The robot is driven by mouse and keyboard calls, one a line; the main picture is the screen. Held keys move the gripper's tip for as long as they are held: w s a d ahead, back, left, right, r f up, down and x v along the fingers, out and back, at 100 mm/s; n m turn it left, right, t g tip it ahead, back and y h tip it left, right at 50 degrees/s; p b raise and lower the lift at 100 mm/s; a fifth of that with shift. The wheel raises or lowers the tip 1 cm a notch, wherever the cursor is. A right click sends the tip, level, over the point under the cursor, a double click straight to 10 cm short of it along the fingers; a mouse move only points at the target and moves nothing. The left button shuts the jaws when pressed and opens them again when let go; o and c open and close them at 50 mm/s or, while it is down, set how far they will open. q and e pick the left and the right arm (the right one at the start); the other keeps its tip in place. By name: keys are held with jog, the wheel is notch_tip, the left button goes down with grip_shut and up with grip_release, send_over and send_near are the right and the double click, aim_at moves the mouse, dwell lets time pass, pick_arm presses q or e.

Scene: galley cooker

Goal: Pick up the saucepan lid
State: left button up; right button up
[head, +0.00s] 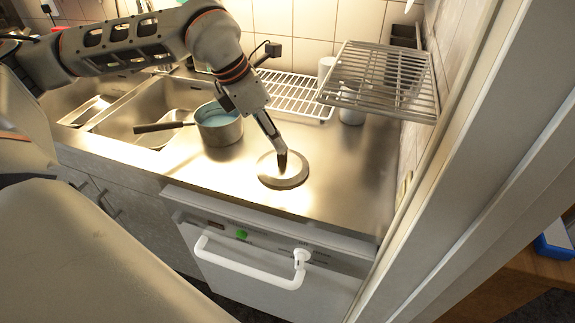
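The saucepan lid (294,175), a round flat disc, lies on the steel worktop near its front edge, or very close to it. My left gripper (282,160) points down at the middle of the lid, with its fingertips at the lid's centre, where they hide any knob. The fingers show nearly edge-on, so I cannot tell whether they are open or shut on it. The saucepan (219,131) stands to the left of the lid, uncovered, with pale blue inside and its dark handle pointing left. My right gripper is not in view.
Sink basins (121,122) lie left of the saucepan. A white wire rack (296,96) lies behind the lid, and a raised metal rack (385,80) juts out at the back right. A white-handled appliance (262,262) is below the worktop. The worktop (345,165) right of the lid is clear.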

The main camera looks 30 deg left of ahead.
aim_at(282, 161)
pick_arm(q)
jog(key=x, duration=0.7)
jog(key=shift+a+f, duration=0.1)
jog(key=shift+a, duration=0.1)
grip_shut()
